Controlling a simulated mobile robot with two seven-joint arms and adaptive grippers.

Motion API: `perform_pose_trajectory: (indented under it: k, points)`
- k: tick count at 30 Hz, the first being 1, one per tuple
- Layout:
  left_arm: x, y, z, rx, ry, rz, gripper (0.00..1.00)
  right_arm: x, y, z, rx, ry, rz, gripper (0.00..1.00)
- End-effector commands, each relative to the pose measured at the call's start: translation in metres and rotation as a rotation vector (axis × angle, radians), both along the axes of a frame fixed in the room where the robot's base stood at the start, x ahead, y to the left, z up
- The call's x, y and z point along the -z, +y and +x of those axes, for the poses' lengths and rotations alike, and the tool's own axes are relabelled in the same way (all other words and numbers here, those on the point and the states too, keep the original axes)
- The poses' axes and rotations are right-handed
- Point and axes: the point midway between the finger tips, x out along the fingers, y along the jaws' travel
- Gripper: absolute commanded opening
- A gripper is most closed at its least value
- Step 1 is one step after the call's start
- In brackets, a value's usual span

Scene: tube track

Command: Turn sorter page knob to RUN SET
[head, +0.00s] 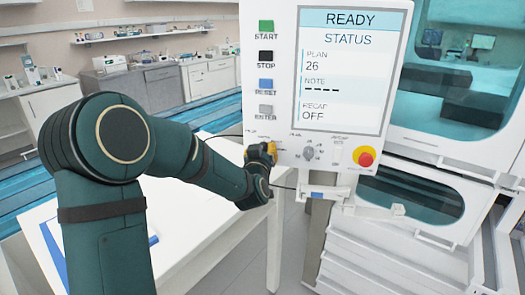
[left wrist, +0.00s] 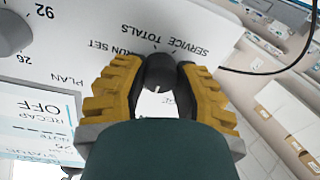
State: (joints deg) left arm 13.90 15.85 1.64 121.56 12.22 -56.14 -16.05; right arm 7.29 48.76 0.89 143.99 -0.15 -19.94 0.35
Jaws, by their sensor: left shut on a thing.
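The control panel (head: 350,70) stands upright, with a screen (head: 341,70) showing READY, STATUS, PLAN 26, NOTE with dashes and RECAP OFF. My left gripper (head: 266,153) is at the panel's lower left corner and hides the knob there. In the left wrist view its yellow-backed fingers are shut on the dark page knob (left wrist: 160,70), one on each side. The labels RUN SET, SERVICE and TOTALS are printed beside this knob. My right gripper is not in view.
Beside it is a grey plan knob (head: 309,153), also in the left wrist view (left wrist: 12,32). A red emergency button (head: 365,158) is at the lower right. START, STOP, RESET and ENTER buttons line the panel's left side. A white table (head: 190,235) stands below my arm.

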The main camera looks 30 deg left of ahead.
Motion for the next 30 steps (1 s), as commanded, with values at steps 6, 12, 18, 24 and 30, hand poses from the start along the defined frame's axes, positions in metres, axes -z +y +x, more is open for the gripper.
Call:
perform_pose_trajectory:
  k: [6,12,18,24,30]
  points:
    - [-0.001,0.0,0.0,0.0,0.005,0.023,0.0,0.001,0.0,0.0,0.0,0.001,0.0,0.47]
    - [-0.001,-0.001,0.001,0.001,0.035,0.106,0.0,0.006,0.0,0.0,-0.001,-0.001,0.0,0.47]
    - [0.0,-0.001,0.001,0.0,0.089,0.255,0.0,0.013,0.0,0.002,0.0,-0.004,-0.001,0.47]
    - [-0.001,-0.001,0.001,0.001,0.156,0.433,0.0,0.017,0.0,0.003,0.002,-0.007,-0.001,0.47]
    - [-0.001,-0.001,0.001,0.0,0.223,0.612,0.0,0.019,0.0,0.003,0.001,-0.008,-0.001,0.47]
